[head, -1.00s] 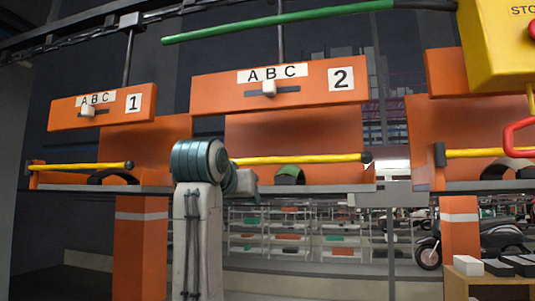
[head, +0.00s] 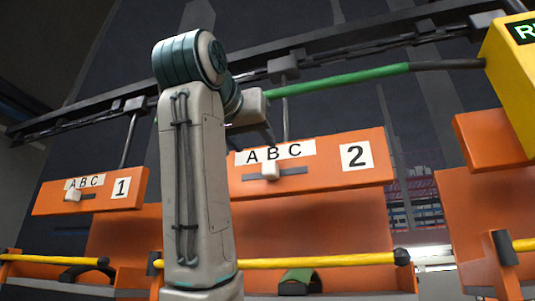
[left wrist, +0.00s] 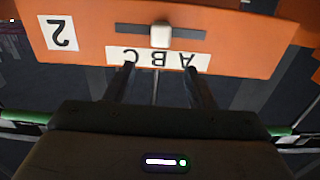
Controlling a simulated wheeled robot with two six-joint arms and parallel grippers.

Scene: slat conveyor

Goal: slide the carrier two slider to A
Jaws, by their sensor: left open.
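The orange carrier two board (head: 310,165) hangs in the middle of the head view, with the letters A B C and a 2 on it. Its white slider knob (head: 270,170) sits in a dark slot below the letter B. In the left wrist view the board (left wrist: 90,40) appears upside down, with the knob (left wrist: 161,36) level with B. My left gripper (head: 268,138) is at the board's top edge, above the knob. In the left wrist view its two fingers (left wrist: 159,70) are apart and empty, short of the knob. My right gripper is out of view.
Carrier one's board (head: 95,190) hangs to the left with its own white knob. A green bar (head: 340,80) runs above carrier two. A yellow bar (head: 310,261) crosses below it. A yellow box (head: 512,80) hangs at the right.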

